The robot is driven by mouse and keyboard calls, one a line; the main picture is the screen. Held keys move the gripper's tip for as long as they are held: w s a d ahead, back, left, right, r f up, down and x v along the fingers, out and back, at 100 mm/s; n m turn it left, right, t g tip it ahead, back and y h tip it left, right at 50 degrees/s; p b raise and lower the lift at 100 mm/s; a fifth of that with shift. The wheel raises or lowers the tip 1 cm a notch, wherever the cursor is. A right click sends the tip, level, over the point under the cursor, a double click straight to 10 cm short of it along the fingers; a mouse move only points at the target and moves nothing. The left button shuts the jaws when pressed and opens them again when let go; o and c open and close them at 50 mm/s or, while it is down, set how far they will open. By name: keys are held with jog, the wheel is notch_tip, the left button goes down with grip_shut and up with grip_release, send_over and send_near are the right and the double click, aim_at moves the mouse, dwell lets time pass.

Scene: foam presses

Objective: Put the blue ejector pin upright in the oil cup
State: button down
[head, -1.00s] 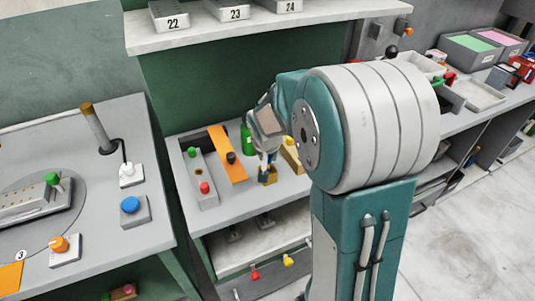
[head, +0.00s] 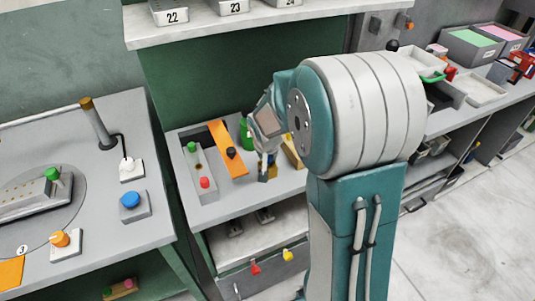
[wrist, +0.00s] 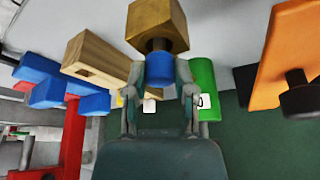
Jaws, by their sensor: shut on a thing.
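My gripper (wrist: 160,78) is shut on the blue ejector pin (wrist: 160,66), which shows as a short blue cylinder between the fingertips in the wrist view. The pin's far end meets the opening of the brass, faceted oil cup (wrist: 158,22). How deep it sits inside cannot be told. The wrist view looks upside down, with the table at the top. In the head view my gripper (head: 267,160) is low over the small table, and the cup is largely hidden behind it.
A green bottle (wrist: 204,80) and a slotted wooden block (wrist: 98,62) stand close on either side. An orange strip with a black knob (head: 231,153) and a grey button box (head: 199,172) lie to the left. Blue and red parts (wrist: 72,130) show in the wrist view.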

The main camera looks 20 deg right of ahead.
jog(key=shift+f, duration=0.2)
jog(key=shift+c, duration=1.8)
grip_release()
jog(key=v, duration=1.2)
jog(key=shift+f, duration=0.1)
